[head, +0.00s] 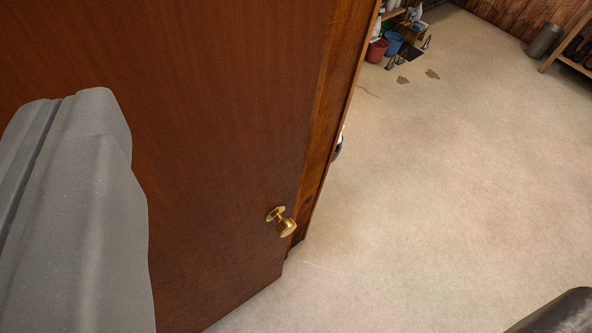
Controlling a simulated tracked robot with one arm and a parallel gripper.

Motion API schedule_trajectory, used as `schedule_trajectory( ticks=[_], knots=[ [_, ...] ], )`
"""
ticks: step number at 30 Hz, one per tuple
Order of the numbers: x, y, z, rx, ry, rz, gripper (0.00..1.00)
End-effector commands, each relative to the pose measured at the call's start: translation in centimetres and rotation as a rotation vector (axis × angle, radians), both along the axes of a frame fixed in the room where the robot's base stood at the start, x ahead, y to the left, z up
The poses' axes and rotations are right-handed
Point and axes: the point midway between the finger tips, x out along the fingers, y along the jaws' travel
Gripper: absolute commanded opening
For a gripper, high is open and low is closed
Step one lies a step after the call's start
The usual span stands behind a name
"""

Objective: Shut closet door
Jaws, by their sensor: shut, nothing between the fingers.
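The closet door (215,130) is a reddish-brown wooden panel filling the left half of the head view. A round brass knob (286,226) sits near its right edge. That edge lies close along a wooden trim post (322,120); I cannot tell whether a small gap remains between them. The door's bottom edge slants down to the left just above the floor. My gripper (62,112), a grey blocky shape at the left, is shut and empty in front of the door, left of the knob. It hides part of the panel; I cannot tell whether it touches it.
Red (376,51) and blue (392,43) buckets stand by shelving at the back, near dark floor patches. A grey bin (544,40) and a low wooden rack (575,62) stand at the far right.

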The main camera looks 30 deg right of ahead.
Motion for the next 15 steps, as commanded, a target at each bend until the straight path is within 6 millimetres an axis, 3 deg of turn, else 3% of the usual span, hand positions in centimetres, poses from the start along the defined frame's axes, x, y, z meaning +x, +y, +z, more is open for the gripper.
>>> schedule_trajectory(
  ticks=[12,15],
  knots=[
    [0.04,-0.05,-0.02,-0.002,-0.001,-0.001,0.0],
    [0.91,-0.83,-0.42,-0.034,-0.009,-0.02,0.0]
  ],
)
